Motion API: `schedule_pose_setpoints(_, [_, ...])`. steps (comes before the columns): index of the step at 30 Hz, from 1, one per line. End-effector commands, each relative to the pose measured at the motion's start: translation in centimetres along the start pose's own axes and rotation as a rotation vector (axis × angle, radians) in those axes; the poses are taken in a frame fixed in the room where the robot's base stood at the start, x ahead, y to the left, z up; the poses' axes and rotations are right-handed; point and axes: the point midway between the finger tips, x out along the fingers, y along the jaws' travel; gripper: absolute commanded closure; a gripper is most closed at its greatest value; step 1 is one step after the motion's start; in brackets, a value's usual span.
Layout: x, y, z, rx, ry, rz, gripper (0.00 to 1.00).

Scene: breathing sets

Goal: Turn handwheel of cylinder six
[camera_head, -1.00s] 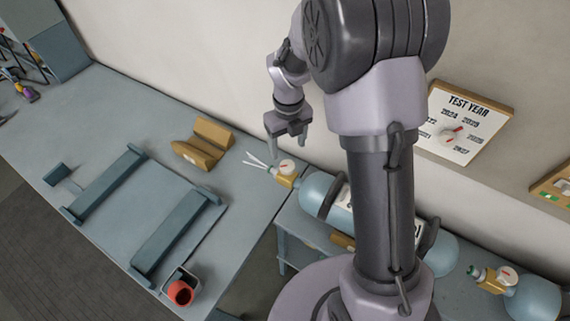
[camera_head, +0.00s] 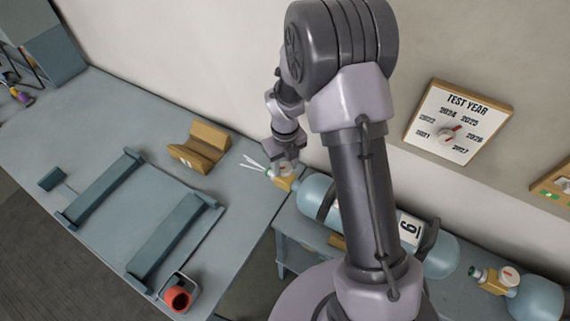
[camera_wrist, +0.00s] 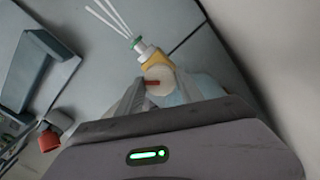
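Cylinder six (camera_head: 433,257) is a blue cylinder lying on its side, with a "6" label (camera_head: 411,230) partly behind my arm. At its left end is a brass valve (camera_head: 283,184) with a white handwheel (camera_wrist: 158,72) that carries a red mark. My gripper (camera_head: 284,165) is right over the handwheel and partly hides it in the head view. In the wrist view my gripper (camera_wrist: 160,80) is open, its fingers on either side of the handwheel. I cannot tell whether the fingers touch it.
A second cylinder (camera_head: 540,299) with its own valve lies at the right. A "TEST YEAR" dial board (camera_head: 457,122) hangs on the wall. The blue bench (camera_head: 110,115) holds a wooden V-block (camera_head: 204,148), a blue rail frame (camera_head: 170,232) and a red cup (camera_head: 177,298).

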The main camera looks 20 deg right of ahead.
Motion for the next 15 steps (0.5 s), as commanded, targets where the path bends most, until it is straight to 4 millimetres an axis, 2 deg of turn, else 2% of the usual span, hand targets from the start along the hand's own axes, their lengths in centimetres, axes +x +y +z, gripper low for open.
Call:
schedule_pose_setpoints(8, [0.02, 0.0, 0.03, -0.02, -0.001, 0.0, 0.97])
schedule_pose_setpoints(15, [0.14, -0.01, 0.09, -0.139, -0.002, -0.001, 0.97])
